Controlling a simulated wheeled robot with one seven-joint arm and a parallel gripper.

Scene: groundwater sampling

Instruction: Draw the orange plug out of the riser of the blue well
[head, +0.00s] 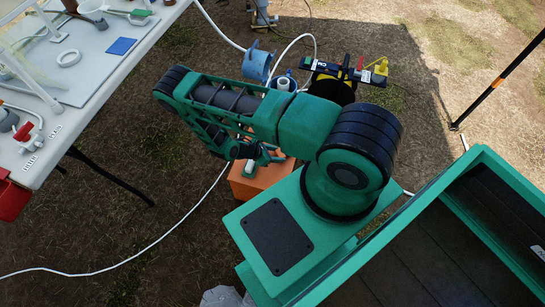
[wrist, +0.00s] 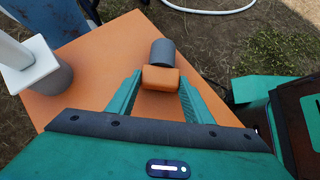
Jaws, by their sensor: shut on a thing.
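The blue well has an open lid (head: 257,66) and a white riser (head: 283,84) inside a blue rim, behind my arm in the head view. I see no orange on the riser top, which is small and partly hidden. My gripper (wrist: 160,79) is shut on the orange plug (wrist: 161,78), one finger at each side. A grey cylinder (wrist: 163,52) shows just beyond the plug's orange block. My gripper (head: 266,158) is at the orange box (head: 252,183), apart from the well. I cannot tell whether the plug touches the box.
The orange box top (wrist: 85,80) spreads under my gripper, with a white square piece on a grey cylinder (wrist: 50,85) at its left. A table (head: 100,75) with gear stands at left. A yellow-and-black device (head: 345,75) is beside the well. White hoses cross the ground.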

